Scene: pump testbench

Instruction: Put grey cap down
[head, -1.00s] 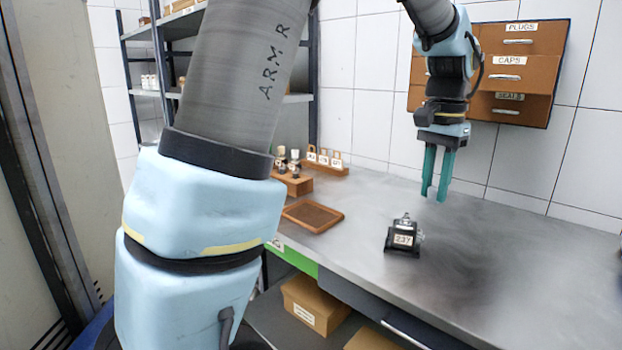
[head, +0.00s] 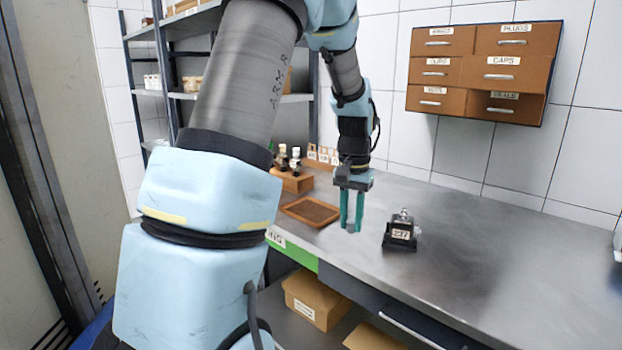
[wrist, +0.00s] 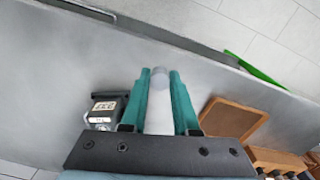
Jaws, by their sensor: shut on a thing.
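My gripper (head: 351,226) points down above the bench, between the brown tray and the pump block. Its teal fingers are shut on the grey cap (head: 351,227), which shows as a small pale piece at the fingertips. In the wrist view the grey cap (wrist: 161,84) is a light round-ended cylinder between the two fingers. The fingertips look a little above the bench top, though the exact gap is hard to tell.
A shallow brown tray (head: 311,211) lies left of my gripper. A black pump block labelled 237 (head: 400,232) stands to its right. A rack of bottles (head: 293,178) is behind the tray. Wall drawers (head: 483,72) hang above.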

